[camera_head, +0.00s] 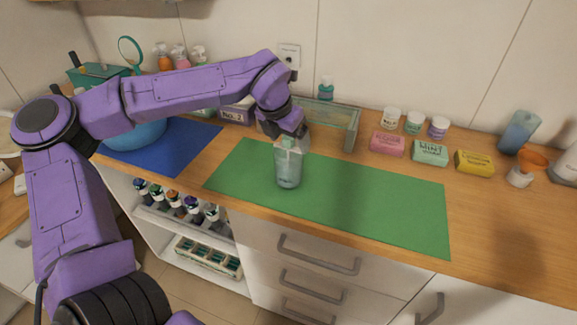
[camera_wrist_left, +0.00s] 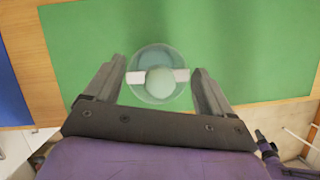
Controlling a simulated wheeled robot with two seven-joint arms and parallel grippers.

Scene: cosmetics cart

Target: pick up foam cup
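A clear, pale-blue round vessel (camera_head: 289,172), which looks like the foam cup, stands upright on the green mat (camera_head: 370,207). In the left wrist view the cup (camera_wrist_left: 158,88) is seen from above, with a pale round middle and a white piece at either side. My left gripper (camera_head: 289,143) points down at the top of the cup. In the wrist view the gripper (camera_wrist_left: 160,70) has its fingers spread, one on each side of the cup, with narrow gaps visible. The cup's top is partly hidden in the head view. My right gripper is not in view.
A blue mat (camera_head: 185,148) with a blue bowl (camera_head: 137,137) lies left. Pink (camera_head: 387,144), mint (camera_head: 430,153) and yellow (camera_head: 474,162) soap boxes stand back right. The mat's right part is clear.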

